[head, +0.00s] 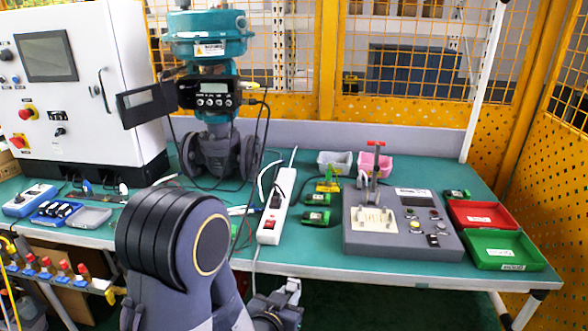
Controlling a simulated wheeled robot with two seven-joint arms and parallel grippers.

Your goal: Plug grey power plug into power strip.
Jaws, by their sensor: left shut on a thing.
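The white power strip (278,207) lies lengthwise on the green bench near the middle, with a red switch (269,225) at its near end. Dark shapes show along its top, and I cannot tell sockets from plugs there. My left arm covers the lower left middle. My left gripper (287,298) is low at the bottom, in front of the bench's near edge and nearer to me than the strip. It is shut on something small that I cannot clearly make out. I cannot pick out the grey power plug for certain. My right gripper is out of view.
The valve positioner (213,95) on its valve stands behind the strip. A white control cabinet (75,90) is at left. A grey test box (400,225), green modules (316,217) and red (482,216) and green (500,250) trays are at right. Loose cables lie around the strip.

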